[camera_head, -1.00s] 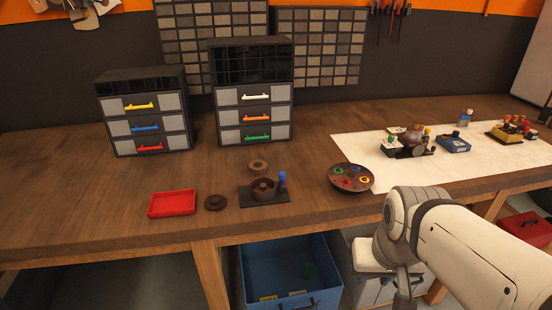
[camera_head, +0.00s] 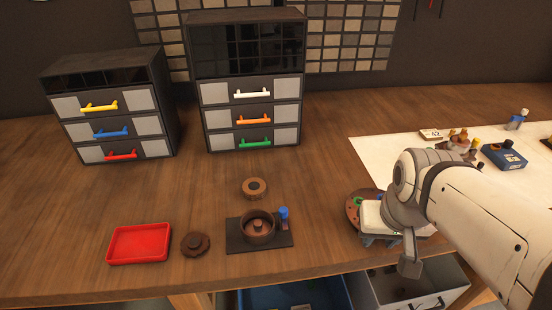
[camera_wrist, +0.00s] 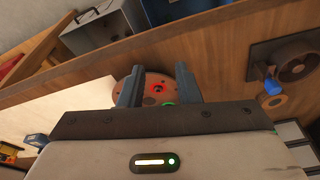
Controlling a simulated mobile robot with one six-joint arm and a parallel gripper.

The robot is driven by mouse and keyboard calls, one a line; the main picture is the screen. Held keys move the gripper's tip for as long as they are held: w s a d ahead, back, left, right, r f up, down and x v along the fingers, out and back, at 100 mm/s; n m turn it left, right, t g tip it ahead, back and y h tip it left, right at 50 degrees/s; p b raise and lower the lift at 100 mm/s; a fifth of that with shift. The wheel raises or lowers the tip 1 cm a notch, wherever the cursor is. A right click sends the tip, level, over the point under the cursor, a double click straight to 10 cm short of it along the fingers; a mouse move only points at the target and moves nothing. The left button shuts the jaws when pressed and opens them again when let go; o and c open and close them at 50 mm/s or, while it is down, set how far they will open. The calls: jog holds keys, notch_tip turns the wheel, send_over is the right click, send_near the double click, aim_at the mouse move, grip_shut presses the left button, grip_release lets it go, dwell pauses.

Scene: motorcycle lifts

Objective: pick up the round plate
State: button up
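The round plate (camera_head: 354,210) is brown with coloured rings on it. It lies on the wooden bench near the front edge, partly hidden by my arm's end in the head view. In the wrist view the plate (camera_wrist: 149,78) shows between and beyond the two fingers of my gripper (camera_wrist: 158,85), its near part hidden by the gripper body. The fingers are apart with nothing held between them. In the head view my gripper (camera_head: 386,240) is over the plate's right side; I cannot tell whether it touches.
Left of the plate are a black base (camera_head: 270,237) with a round brown part, a brown disc (camera_head: 255,187), a dark round piece (camera_head: 195,244) and a red tray (camera_head: 140,243). Drawer cabinets (camera_head: 250,117) stand behind. Open bins (camera_head: 410,283) sit below the bench edge.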

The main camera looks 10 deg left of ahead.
jog(key=shift+s+a, duration=0.1)
jog(key=shift+a, duration=0.05)
jog(key=r+n+g+p, duration=0.1)
jog(key=n+g+p, duration=0.2)
jog(key=n+p, duration=0.5)
send_over(257, 222)
jog(key=p, duration=0.2)
jog(key=shift+d+m, duration=0.3)
jog(key=shift+m, duration=0.8)
jog(key=f, duration=0.3)
jog(key=shift+s+a+f, duration=0.1)
jog(key=shift+s+a, duration=0.05)
jog(key=shift+a, duration=0.25)
jog(key=shift+d+f+p, duration=0.15)
jog(key=shift+f+p, duration=0.75)
jog(key=shift+f, duration=1.6)
jog(key=shift+c, duration=0.5)
grip_shut()
